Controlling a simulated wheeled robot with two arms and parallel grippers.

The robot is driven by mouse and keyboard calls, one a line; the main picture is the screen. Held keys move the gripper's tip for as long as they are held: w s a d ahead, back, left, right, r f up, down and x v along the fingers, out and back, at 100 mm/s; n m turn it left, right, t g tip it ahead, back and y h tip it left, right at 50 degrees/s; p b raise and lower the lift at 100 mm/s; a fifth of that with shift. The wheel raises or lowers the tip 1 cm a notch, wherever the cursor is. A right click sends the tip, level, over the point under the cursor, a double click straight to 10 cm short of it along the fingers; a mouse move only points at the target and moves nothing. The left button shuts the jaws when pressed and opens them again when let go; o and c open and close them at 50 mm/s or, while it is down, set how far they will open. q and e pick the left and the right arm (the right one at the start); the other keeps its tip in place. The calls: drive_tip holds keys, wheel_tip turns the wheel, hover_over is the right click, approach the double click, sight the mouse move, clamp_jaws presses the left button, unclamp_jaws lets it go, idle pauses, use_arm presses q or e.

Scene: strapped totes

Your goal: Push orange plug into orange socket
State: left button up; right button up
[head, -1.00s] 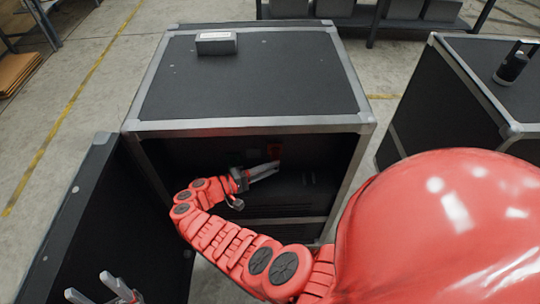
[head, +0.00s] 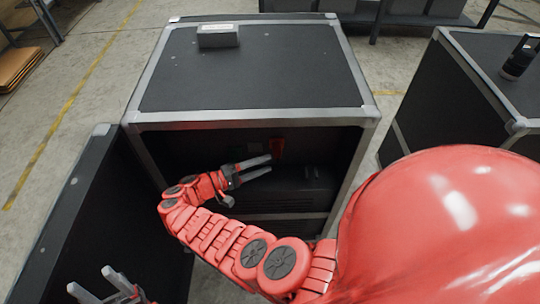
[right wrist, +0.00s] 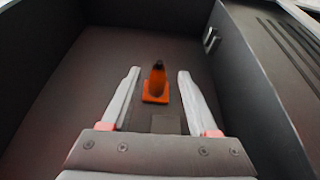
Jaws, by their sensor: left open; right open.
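In the right wrist view, the orange plug (right wrist: 157,80), with a dark end, stands out from a square orange socket (right wrist: 155,98) on the dark inner wall. How deep it sits I cannot tell. In the head view, an orange-red patch (head: 278,147) shows inside the open case, just beyond my right gripper (head: 270,164). My right gripper's fingers are open and empty, one on each side of the plug in the right wrist view (right wrist: 158,74), apart from it. My left gripper (head: 93,280) is open and empty at the bottom left, by the case door.
The black case (head: 250,75) has a grey box (head: 218,36) on top. Its open door (head: 85,215) stands at the left. A ridged dark unit (head: 290,190) sits inside the opening.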

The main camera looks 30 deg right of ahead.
drive_tip(key=w+a+b, duration=0.1)
drive_tip(key=a+b, duration=0.7)
drive_tip(key=b, duration=0.1)
drive_tip(key=shift+w+a, duration=0.15)
drive_tip(key=shift+a, duration=0.2)
